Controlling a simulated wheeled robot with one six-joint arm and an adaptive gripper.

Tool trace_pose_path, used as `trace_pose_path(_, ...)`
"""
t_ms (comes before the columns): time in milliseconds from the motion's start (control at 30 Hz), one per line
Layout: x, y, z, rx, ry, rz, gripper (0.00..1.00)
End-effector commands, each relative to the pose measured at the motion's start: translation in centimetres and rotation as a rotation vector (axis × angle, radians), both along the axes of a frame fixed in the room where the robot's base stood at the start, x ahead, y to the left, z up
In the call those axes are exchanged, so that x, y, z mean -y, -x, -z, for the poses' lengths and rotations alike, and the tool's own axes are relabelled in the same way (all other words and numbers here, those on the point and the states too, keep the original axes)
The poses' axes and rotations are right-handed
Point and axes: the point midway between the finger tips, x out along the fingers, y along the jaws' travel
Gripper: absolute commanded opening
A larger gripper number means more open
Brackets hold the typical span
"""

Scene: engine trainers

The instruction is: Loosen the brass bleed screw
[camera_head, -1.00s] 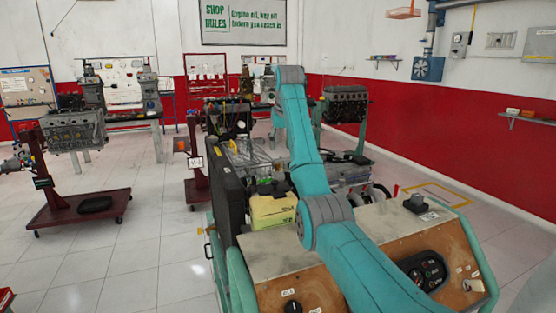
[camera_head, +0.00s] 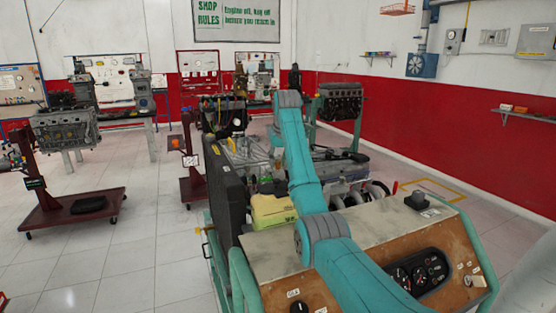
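I cannot make out the brass bleed screw in the head view; it is hidden or too small to tell. An engine trainer stands in front of me, with a wooden control panel (camera_head: 283,263) at its near end. Behind the panel are a yellow-green tank (camera_head: 270,211) and the engine (camera_head: 247,152), partly covered by my teal arm. My arm reaches from the lower right over the panel and up above the engine. My gripper does not show; the far end of the arm hides it or it is out of sight.
A dark radiator (camera_head: 228,203) stands at the trainer's left side. A red engine stand (camera_head: 70,208) with a grey engine (camera_head: 65,130) is at the left. A black lever knob (camera_head: 416,201) sits on the panel top.

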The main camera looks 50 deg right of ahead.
Motion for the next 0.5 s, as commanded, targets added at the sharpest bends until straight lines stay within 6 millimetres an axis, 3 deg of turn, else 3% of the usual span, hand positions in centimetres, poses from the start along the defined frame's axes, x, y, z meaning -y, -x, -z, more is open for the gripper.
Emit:
trace_pose_path(33, 0.0, 0.0, -0.01, 0.0, 0.0, 0.0, 0.15)
trace_pose_path(100, 0.0, 0.0, -0.01, 0.0, 0.0, 0.0, 0.0)
trace_pose_path(500, 0.1, 0.08, 0.01, 0.0, -0.001, -0.121, 0.0)
